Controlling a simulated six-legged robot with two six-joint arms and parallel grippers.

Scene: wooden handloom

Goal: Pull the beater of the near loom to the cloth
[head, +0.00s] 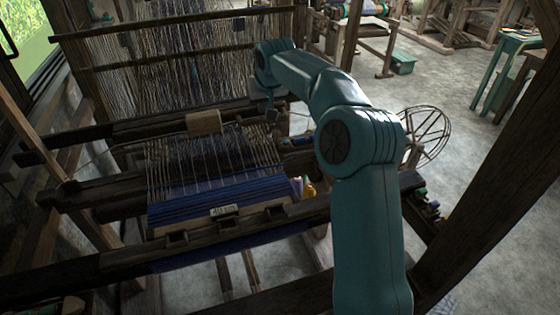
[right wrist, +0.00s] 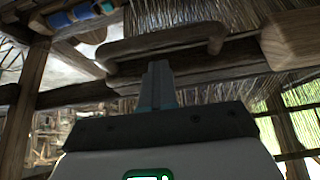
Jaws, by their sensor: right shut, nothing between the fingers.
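The near loom's beater (head: 130,128) is a dark wooden bar lying across the warp, with a paler wooden block (head: 204,122) on it. The blue cloth (head: 215,198) lies nearer me, and a stretch of open warp threads separates it from the beater. My right gripper (head: 270,112) is small and partly hidden by its wrist, at the beater's right part. In the right wrist view its fingers (right wrist: 158,82) are shut and empty, with tips just below a wooden bar with a handle-like rail (right wrist: 150,42). I cannot tell whether they touch it. My left gripper is not in view.
The loom's dark front beam (head: 220,228) crosses in front of the cloth. Upright warp threads (head: 180,70) stand behind the beater. A spoked wheel (head: 428,135) stands right of my arm.

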